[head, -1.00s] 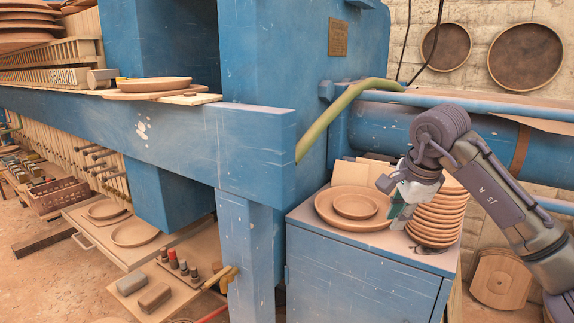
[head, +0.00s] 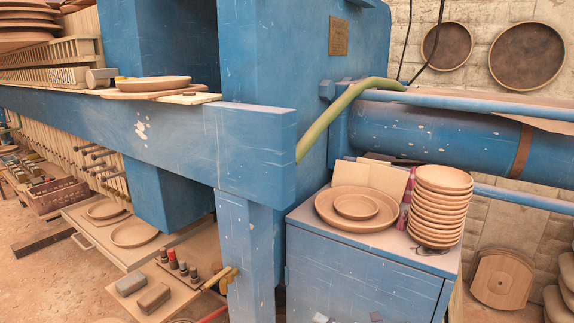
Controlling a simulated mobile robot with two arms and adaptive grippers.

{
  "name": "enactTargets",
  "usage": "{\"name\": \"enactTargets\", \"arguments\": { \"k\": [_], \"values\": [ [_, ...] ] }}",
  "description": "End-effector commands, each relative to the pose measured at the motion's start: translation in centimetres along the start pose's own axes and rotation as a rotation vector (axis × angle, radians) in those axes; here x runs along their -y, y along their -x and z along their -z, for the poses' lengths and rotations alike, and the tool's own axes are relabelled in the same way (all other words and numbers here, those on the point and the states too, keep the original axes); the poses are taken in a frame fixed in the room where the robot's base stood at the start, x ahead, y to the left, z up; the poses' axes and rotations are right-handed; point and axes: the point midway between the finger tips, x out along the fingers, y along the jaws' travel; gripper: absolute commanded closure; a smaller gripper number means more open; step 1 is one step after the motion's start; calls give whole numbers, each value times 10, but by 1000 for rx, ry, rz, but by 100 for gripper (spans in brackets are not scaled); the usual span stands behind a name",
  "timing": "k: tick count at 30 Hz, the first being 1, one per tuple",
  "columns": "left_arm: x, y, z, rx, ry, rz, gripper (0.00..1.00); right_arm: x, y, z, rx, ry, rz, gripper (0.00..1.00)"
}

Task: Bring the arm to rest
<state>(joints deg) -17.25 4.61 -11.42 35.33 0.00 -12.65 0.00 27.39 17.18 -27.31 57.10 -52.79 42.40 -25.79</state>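Neither of my arms is clearly in the head view now. Small grey bits (head: 321,317) show at the bottom edge in front of the blue cabinet (head: 350,280); they may be the tips of a gripper, but too little shows to tell its state. On the cabinet top stand a stack of clay-coloured bowls (head: 440,210) and a large plate with a smaller dish (head: 356,206) on it. A pink and purple object (head: 407,198) stands upright between them, partly hidden by the stack.
The blue press beam (head: 250,150) runs across the left and middle. A green hose (head: 335,115) bends down beside it. A blue horizontal cylinder (head: 440,135) lies behind the cabinet. Low shelves with plates and blocks (head: 154,298) are at the lower left.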

Motion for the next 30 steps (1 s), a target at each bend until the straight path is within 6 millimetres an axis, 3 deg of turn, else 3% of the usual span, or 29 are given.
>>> {"name": "enactTargets", "arguments": {
  "k": [1,6,11,15,18,22,27,30],
  "values": [
    [0,0,1,-2,0,0,65,40,14,7,99,-164,32,83],
    [0,0,2,-3,0,0,65,154,70,35,395,-603,143,83],
    [0,0,3,-5,0,0,65,246,134,86,641,-933,261,83],
    [0,0,4,-7,0,0,65,311,195,146,846,-1179,371,83],
    [0,0,4,-7,-1,0,65,348,240,196,990,-1337,453,83],
    [0,0,4,-7,-1,0,65,383,299,269,1176,-1522,561,83],
    [0,0,4,-7,-1,0,65,406,368,363,1406,-1720,697,83],
    [0,0,4,-7,-1,0,65,409,398,404,1508,-1796,757,83]
  ]
}}
